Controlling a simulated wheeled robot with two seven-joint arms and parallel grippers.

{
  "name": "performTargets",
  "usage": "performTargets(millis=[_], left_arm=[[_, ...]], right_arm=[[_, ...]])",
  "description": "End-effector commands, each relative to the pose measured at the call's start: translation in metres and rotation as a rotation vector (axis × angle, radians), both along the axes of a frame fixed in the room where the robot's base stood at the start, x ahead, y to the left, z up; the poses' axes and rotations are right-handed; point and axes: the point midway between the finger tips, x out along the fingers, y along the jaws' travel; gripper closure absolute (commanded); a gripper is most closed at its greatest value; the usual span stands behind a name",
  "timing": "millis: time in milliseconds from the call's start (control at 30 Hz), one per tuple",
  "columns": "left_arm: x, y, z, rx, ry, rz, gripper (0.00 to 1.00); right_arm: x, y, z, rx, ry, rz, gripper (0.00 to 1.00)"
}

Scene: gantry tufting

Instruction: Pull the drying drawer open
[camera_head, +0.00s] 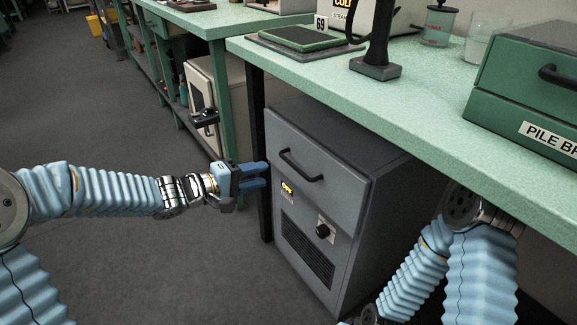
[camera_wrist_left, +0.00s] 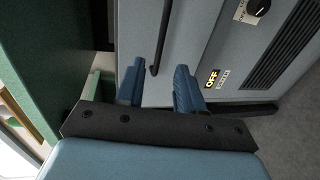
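The drying drawer (camera_head: 318,172) is the upper front of a grey cabinet under the bench, with a black bar handle (camera_head: 300,166). It looks shut. My left gripper (camera_head: 262,174) is just left of the drawer front, fingers pointing at it. In the left wrist view the two blue fingers (camera_wrist_left: 158,92) are apart, with the handle (camera_wrist_left: 160,40) lying ahead between them. I see no contact with the handle. My right arm comes in at the lower right; its gripper is out of view.
The green bench top (camera_head: 420,95) overhangs the cabinet, with a dark bench leg (camera_head: 257,130) beside it. A green box labelled "PILE BR" (camera_head: 530,100) stands on the bench. The cabinet's lower front has a black knob (camera_head: 323,231) and a vent (camera_head: 306,252). Grey floor is free at left.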

Motion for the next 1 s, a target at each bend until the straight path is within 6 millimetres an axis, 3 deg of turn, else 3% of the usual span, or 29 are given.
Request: performTargets(millis=[200, 400, 600, 867, 1000], left_arm=[[0.029, -0.043, -0.011, -0.002, 0.005, -0.004, 0.63], [0.049, -0.069, -0.018, 0.000, 0.004, -0.002, 0.63], [0.057, -0.080, -0.021, 0.001, 0.004, -0.002, 0.63], [0.058, -0.081, -0.022, 0.001, 0.004, -0.001, 0.63], [0.058, -0.081, -0.022, 0.001, 0.004, -0.001, 0.84]], right_arm=[[0.000, 0.001, 0.003, 0.001, 0.000, 0.001, 0.57], [-0.001, 0.002, 0.006, 0.003, 0.001, 0.004, 0.57], [-0.001, 0.003, 0.007, 0.003, 0.002, 0.004, 0.57], [-0.001, 0.003, 0.007, 0.003, 0.002, 0.004, 0.57], [-0.001, 0.003, 0.007, 0.003, 0.001, 0.004, 0.57]])
